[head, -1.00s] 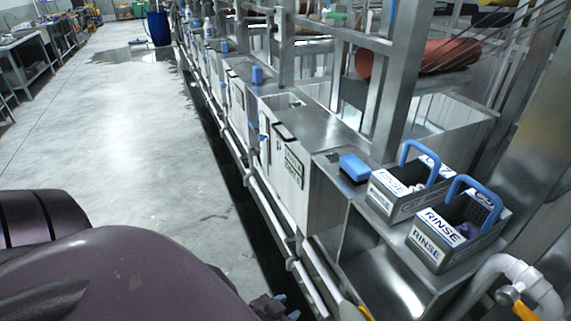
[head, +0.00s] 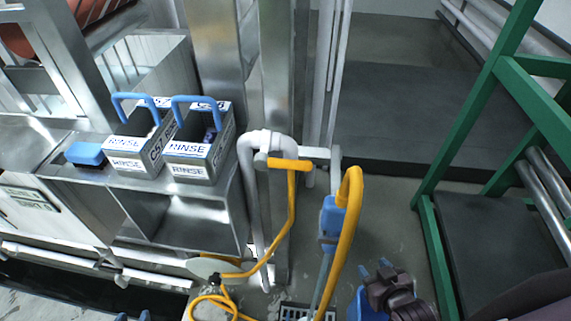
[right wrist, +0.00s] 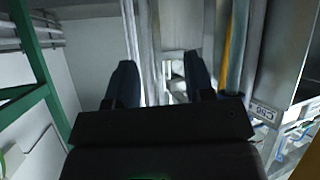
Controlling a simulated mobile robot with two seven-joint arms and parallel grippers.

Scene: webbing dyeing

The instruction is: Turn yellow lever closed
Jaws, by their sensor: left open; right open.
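The yellow lever (head: 290,164) sits on the end of a white elbow pipe (head: 262,143), right of the metal bench, in the head view. Its handle lies roughly level and points right. My right gripper (head: 374,269) is below and right of the lever, apart from it, with its fingers spread and empty. In the right wrist view its two dark fingers (right wrist: 160,84) stand apart with nothing between them that they touch. My left gripper (head: 133,317) shows only as two blue fingertips at the bottom edge, apart and well left of the lever.
A thick yellow hose (head: 350,220) with a blue fitting (head: 331,218) hangs between the lever and my right gripper. Two rinse baskets (head: 201,152) and a blue block (head: 85,153) stand on the bench. A green frame (head: 480,125) stands at right.

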